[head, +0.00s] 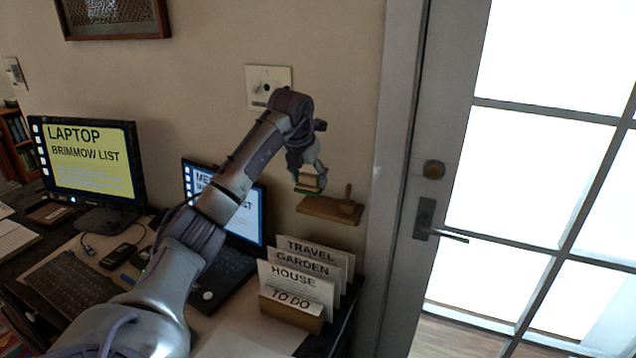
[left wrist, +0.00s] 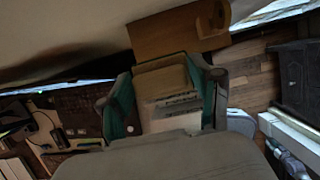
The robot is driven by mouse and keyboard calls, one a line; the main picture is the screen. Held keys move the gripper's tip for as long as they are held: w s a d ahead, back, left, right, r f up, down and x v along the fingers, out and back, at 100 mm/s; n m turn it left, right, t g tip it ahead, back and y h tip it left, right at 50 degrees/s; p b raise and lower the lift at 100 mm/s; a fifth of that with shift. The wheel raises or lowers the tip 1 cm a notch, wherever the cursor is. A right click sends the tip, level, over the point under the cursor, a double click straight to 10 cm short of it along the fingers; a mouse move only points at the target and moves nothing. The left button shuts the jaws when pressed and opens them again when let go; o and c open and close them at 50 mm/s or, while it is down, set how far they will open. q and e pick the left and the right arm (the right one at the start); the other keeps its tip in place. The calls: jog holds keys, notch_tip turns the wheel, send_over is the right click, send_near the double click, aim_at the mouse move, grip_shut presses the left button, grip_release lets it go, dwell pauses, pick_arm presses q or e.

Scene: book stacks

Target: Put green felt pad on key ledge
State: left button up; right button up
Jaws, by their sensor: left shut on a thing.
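My left gripper (head: 309,178) is in front of the wall, just above the near left part of the key ledge (head: 322,208). The ledge is a small wooden shelf with an upright peg at its right end. The gripper is shut on the green felt pad (head: 307,191), which shows as a thin green strip at the fingertips, above the ledge. I cannot tell whether they touch. In the left wrist view the fingers (left wrist: 164,98) have teal-green strips along their inner sides, and the ledge (left wrist: 175,34) is just beyond them. My right gripper is not in view.
A card holder (head: 292,309) with several labelled cards stands below the ledge at the desk's right end. A laptop (head: 237,262), a monitor (head: 85,160) and a keyboard (head: 72,284) are to the left. A glazed door with a handle (head: 426,222) is at right.

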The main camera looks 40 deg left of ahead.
pick_arm(q)
jog(key=w, duration=0.1)
jog(key=w+a+f+p, duration=0.1)
jog(key=w, duration=0.1)
jog(key=w+f+p, duration=0.1)
jog(key=w, duration=0.1)
jog(key=shift+a, duration=0.2)
jog(key=shift+f+p, duration=0.35)
jog(key=shift+f, duration=0.55)
notch_tip(320, 180, down, 3)
jog(key=shift+w+r+p, duration=0.1)
jog(key=shift+w+p, duration=0.05)
jog(key=shift+p, duration=0.75)
jog(key=shift+a+f, duration=0.15)
jog(key=shift+f, duration=0.1)
jog(key=shift+f, duration=0.1)
jog(key=o, duration=1)
jog(key=b+v, duration=0.3)
jog(key=v, duration=0.9)
